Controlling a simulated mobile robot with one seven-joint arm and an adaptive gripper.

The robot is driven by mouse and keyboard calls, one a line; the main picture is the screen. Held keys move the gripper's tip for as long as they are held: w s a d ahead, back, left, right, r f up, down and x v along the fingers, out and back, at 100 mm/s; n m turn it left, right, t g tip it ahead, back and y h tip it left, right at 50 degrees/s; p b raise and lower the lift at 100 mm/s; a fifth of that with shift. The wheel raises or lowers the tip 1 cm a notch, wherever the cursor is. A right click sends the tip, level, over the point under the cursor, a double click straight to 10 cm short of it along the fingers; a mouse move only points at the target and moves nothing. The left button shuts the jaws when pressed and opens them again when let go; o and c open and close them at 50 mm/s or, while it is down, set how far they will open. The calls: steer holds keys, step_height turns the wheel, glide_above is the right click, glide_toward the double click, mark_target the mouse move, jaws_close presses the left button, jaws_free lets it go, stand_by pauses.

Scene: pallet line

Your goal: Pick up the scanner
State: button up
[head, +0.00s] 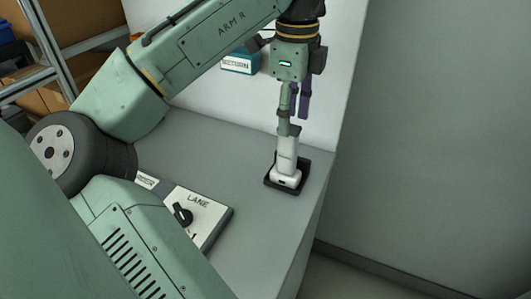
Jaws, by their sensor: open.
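The scanner (286,160) is white and stands upright in a black cradle (301,173) near the right edge of the grey counter. My gripper (290,126) points straight down at the scanner's top end. It is open, with its fingertips at or just in front of the top of the scanner. I cannot tell from this view whether the fingers touch it or lie on both sides of it. The fingers overlap one another here, and the scanner's upper end is partly hidden behind them.
A panel marked LANE with a black knob (183,214) lies on the counter (225,150) at front left. A teal box labelled RETURN (240,63) is by the white back wall. Something purple (304,100) shows beside the fingers. Shelving with boxes stands far left.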

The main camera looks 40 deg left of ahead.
mark_target(287, 155)
steer(key=shift+a, duration=0.2)
steer(key=shift+a+f, duration=0.1)
steer(key=shift+f, duration=0.2)
step_height(287, 155, down, 6)
steer(key=shift+r, duration=0.1)
step_height(287, 155, down, 4)
steer(key=b, duration=0.4)
steer(key=shift+w+f, duration=0.15)
steer(key=shift+f, duration=0.1)
steer(key=shift+r, duration=0.1)
steer(key=shift+c, duration=0.5)
jaws_close()
